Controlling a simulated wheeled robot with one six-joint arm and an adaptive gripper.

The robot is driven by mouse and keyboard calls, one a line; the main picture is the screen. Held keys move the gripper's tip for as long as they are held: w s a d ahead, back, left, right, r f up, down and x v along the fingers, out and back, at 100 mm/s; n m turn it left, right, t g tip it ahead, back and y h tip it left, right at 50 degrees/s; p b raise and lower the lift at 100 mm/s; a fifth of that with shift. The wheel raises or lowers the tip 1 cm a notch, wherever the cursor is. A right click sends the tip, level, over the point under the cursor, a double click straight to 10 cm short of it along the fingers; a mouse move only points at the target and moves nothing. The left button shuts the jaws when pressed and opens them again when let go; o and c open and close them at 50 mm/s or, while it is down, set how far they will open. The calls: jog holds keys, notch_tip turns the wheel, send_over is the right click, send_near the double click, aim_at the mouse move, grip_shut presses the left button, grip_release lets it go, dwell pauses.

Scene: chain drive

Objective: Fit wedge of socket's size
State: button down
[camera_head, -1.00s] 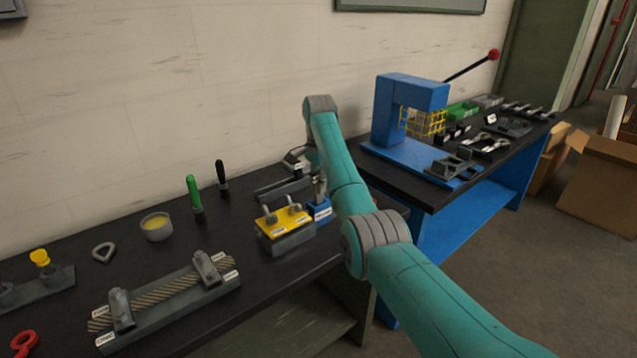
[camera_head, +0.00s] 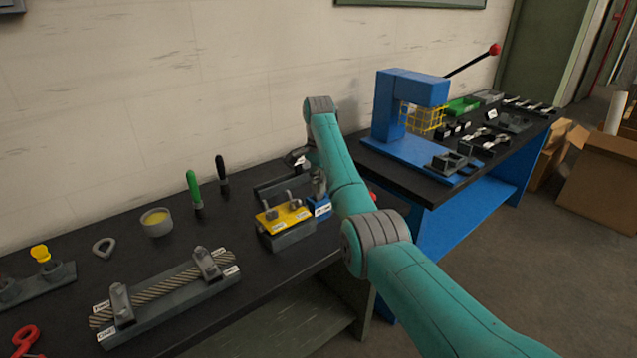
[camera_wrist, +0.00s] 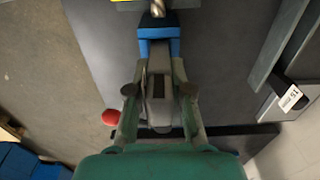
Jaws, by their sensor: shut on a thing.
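In the wrist view my gripper (camera_wrist: 159,90) has its two fingers on either side of a grey, tapered metal piece (camera_wrist: 158,72) and is shut on it. A dark slot shows in its top. I cannot tell whether a wedge and a socket are both there. The piece lines up with a blue block (camera_wrist: 158,32), which also shows in the head view (camera_head: 320,207), with a white label. A grey upright part (camera_head: 319,182) stands at that block. In the head view my arm hides my gripper. A red knob (camera_wrist: 110,117) is left of the fingers.
A yellow-topped block with pins (camera_head: 285,217) stands left of the blue block. A grey rack (camera_wrist: 285,45) with a label reading 15 lies to the right in the wrist view. A rope fixture (camera_head: 165,295) lies at the front left. A blue press (camera_head: 390,110) stands on the other bench.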

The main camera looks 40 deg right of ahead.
jog(key=shift+f, duration=1.25)
dwell(0.4)
jog(key=c, duration=1)
grip_release()
jog(key=shift+f, duration=0.1)
jog(key=shift+o, duration=0.2)
notch_tip(320, 180, up, 8)
jog(key=shift+f, duration=0.25)
